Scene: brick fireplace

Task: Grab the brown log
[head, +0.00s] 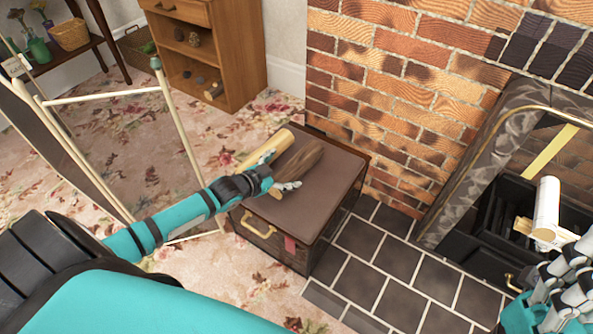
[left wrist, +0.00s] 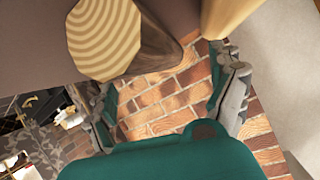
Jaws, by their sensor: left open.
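The brown log (head: 303,164) lies on the brown top of a chest (head: 334,176) beside the brick wall. My left gripper (head: 276,173) is over the chest top at the log's near end, its fingers apart. In the left wrist view, the log's ringed pale end (left wrist: 103,38) and dark bark show at the upper left, beyond the open fingers of the left gripper (left wrist: 168,98). Nothing shows gripped between them. A paler log (head: 267,148) lies to the left of the brown one. My right gripper (head: 560,285) is partly in view at the lower right; its opening is unclear.
A fireplace with a black grate (head: 497,222) is at the right, with pale logs (head: 546,205) at it. Dark hearth tiles (head: 385,262) lie in front. A pale-framed screen (head: 186,130) stands left of the chest. A wooden shelf (head: 236,75) is behind.

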